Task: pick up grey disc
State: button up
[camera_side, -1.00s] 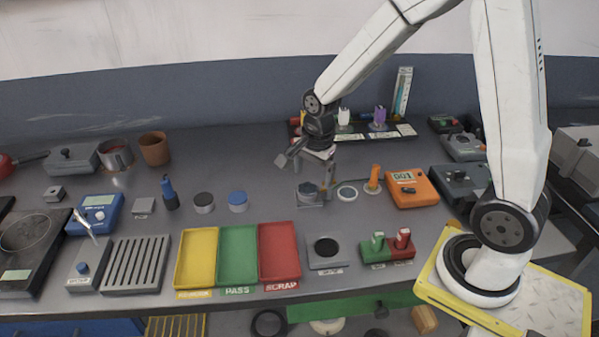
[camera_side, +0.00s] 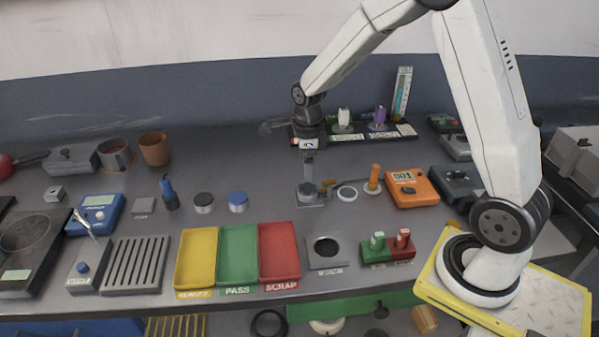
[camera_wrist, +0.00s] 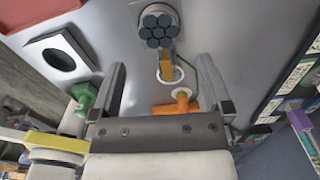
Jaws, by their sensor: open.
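Several dark grey discs (camera_wrist: 158,30) lie packed together in a small round pan (camera_wrist: 139,14), at the top of the wrist view. In the side view the pan (camera_side: 308,192) stands on a grey plate at the middle of the bench; its contents are too small to tell there. A tan handle (camera_wrist: 166,58) sticks out from the pan. My gripper (camera_wrist: 163,72) is open and empty, and the discs show beyond its fingertips. In the side view my gripper (camera_side: 309,170) hangs above the pan, pointing down. I cannot tell exactly how high it is.
A white-rimmed dish (camera_side: 347,193) and an orange post (camera_side: 374,178) stand just right of the pan. An orange meter (camera_side: 412,188) is farther right. Yellow, green (camera_side: 238,256) and red trays lie in front, beside a plate with a dark hole (camera_side: 326,248).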

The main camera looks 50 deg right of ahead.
aim_at(307, 188)
jog(key=shift+f, duration=1.25)
jog(key=shift+s+f, duration=0.1)
jog(key=shift+f, duration=2.5)
jog(key=c, duration=1.2)
